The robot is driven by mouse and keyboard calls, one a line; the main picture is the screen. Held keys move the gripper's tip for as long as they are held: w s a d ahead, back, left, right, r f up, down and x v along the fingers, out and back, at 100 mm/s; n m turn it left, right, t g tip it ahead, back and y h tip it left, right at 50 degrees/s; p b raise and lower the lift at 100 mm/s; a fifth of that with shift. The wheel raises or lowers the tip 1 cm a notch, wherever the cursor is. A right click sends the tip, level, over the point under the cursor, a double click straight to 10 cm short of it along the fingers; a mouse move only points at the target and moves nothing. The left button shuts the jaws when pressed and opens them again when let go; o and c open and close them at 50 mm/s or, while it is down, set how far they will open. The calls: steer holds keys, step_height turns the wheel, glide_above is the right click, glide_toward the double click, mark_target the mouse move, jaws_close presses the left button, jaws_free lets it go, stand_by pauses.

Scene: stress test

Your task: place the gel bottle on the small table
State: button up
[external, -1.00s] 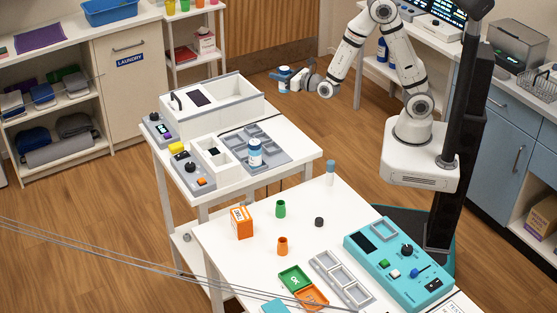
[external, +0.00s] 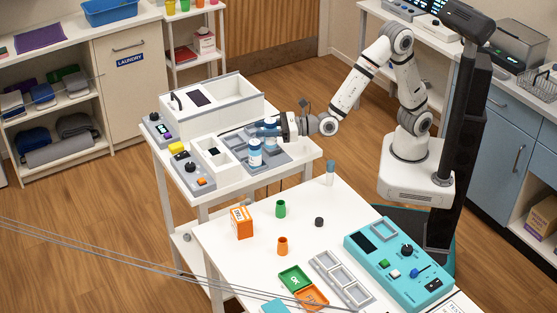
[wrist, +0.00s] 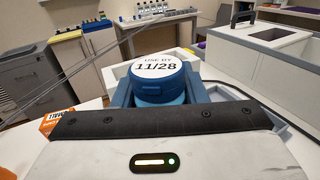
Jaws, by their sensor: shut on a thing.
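My gripper (external: 272,131) is shut on a blue-capped bottle (external: 270,142) and holds it over the grey compartment tray on the white table (external: 303,152). The cap, labelled "USE BY 11/28" (wrist: 158,68), faces up in the wrist view between the blue fingers (wrist: 123,94). I cannot read a name that marks it as the gel bottle. Whether the held bottle's base touches the tray cannot be told.
A white open bin (external: 245,98) and a grey control device (external: 195,170) stand on the same table. The nearer table (external: 265,193) holds an orange box (external: 241,222), small coloured cups and a teal device (external: 400,265). A tall black column stands to the right.

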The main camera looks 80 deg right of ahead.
steer(key=s+a+n+g+y+b, duration=0.65)
steer(key=s+a+y, duration=0.25)
steer(key=s+a, duration=1.65)
steer(key=shift+n, duration=0.25)
steer(key=f, duration=0.4)
steer(key=f+b, duration=0.1)
steer(key=f, duration=0.4)
steer(key=w+f, duration=0.1)
steer(key=f, duration=0.4)
steer(key=shift+w+a+b, duration=0.1)
steer(key=shift+a+b, duration=0.15)
steer(key=shift+b, duration=0.1)
steer(key=shift+r, duration=0.15)
